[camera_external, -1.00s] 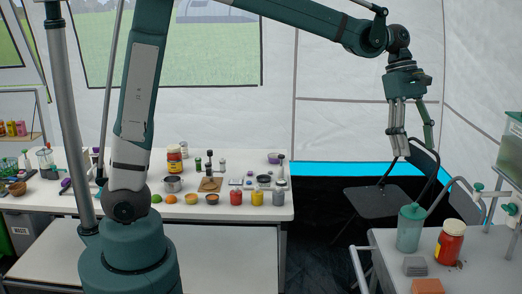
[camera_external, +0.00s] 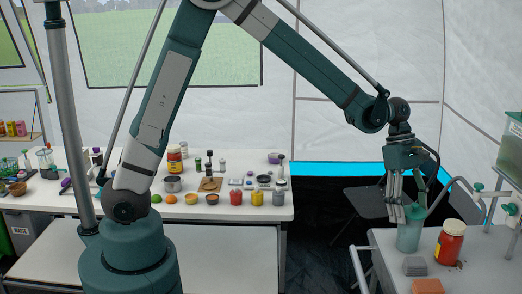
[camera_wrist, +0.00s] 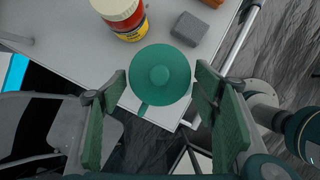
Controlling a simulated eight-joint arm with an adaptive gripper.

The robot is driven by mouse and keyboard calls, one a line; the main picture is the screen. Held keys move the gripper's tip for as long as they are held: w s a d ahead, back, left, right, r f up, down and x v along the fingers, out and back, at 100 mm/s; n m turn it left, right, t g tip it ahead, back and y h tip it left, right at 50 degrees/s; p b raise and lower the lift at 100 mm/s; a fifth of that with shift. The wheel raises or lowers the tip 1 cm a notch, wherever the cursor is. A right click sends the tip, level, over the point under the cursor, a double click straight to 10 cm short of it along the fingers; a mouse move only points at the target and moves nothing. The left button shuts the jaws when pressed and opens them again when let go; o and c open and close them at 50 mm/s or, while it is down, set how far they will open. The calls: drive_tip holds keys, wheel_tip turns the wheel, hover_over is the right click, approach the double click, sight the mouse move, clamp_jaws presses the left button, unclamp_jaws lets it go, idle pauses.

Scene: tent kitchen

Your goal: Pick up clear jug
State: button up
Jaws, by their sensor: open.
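The clear jug (camera_external: 408,238) is a greenish, see-through jug with a teal lid, upright on the right-hand table near its left side. In the wrist view its round lid (camera_wrist: 160,66) with a central knob faces me, and a short green part sticks out below it. My gripper (camera_external: 405,208) points down at the top of the jug, fingers spread. In the wrist view the two fingers of my gripper (camera_wrist: 160,80) are apart, one on each side of the lid. I see a gap on both sides; the jug's body is mostly hidden under the lid.
A red jar with a yellow label (camera_external: 449,243) stands close on the jug's right. A grey block (camera_external: 416,266) and an orange-brown block (camera_external: 427,286) lie in front on the table. A dark chair (camera_external: 368,200) is beyond the table.

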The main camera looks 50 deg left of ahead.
sight(414, 250)
drive_tip(key=shift+f, duration=0.8)
drive_tip(key=shift+x, duration=1.25)
drive_tip(key=shift+b+x, duration=1)
drive_tip(key=shift+x, duration=1.65)
drive_tip(key=shift+d, duration=0.15)
drive_tip(key=shift+r, duration=0.1)
drive_tip(key=c, duration=1)
